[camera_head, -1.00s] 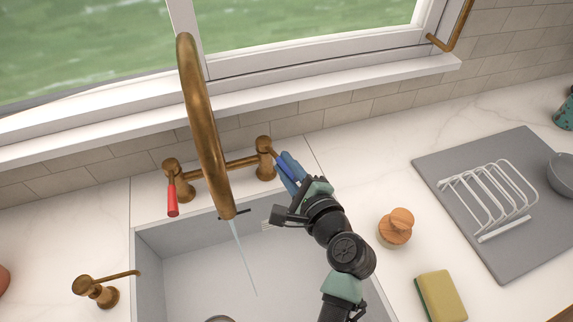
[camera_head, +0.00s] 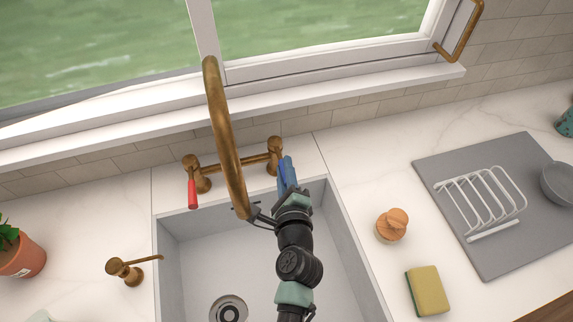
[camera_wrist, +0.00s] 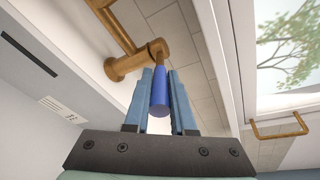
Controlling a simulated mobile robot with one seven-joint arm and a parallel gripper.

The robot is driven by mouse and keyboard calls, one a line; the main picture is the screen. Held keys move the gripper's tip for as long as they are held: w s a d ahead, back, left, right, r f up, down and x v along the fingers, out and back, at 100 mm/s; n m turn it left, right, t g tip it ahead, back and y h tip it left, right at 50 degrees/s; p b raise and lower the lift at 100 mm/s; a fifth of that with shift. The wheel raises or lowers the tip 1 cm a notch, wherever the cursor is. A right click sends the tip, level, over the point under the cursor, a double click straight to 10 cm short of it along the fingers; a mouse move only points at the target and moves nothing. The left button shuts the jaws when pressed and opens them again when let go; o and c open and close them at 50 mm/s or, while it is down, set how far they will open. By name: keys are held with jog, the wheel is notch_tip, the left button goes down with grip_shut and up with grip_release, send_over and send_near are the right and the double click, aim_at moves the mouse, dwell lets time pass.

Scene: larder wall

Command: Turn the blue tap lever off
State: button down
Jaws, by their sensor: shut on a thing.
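The brass bridge tap (camera_head: 222,125) stands behind the sink. Its blue lever (camera_head: 281,169) is on the right-hand valve and points toward the sink, roughly parallel to the red lever (camera_head: 193,194) on the left valve. My gripper (camera_head: 289,180) is at the blue lever and hides part of it. In the wrist view the blue lever (camera_wrist: 161,90) lies between the two blue fingers of my gripper (camera_wrist: 161,95), which are shut on it. No water stream shows below the spout tip.
The grey sink (camera_head: 185,255) lies under my arm. A brass soap dispenser (camera_head: 125,270) and a potted plant (camera_head: 22,255) are left. A wooden-topped brush (camera_head: 391,224), a sponge (camera_head: 428,290) and a drying mat with rack (camera_head: 450,225) are right.

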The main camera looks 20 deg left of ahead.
jog(key=shift+f, duration=0.1)
jog(key=c, duration=0.8)
grip_release()
jog(key=shift+o, duration=0.2)
jog(key=shift+s, duration=0.15)
jog(key=b+v, duration=0.2)
jog(key=v, duration=1)
jog(key=shift+s+r, duration=0.25)
jog(key=shift+s, duration=0.05)
jog(key=shift+d, duration=0.1)
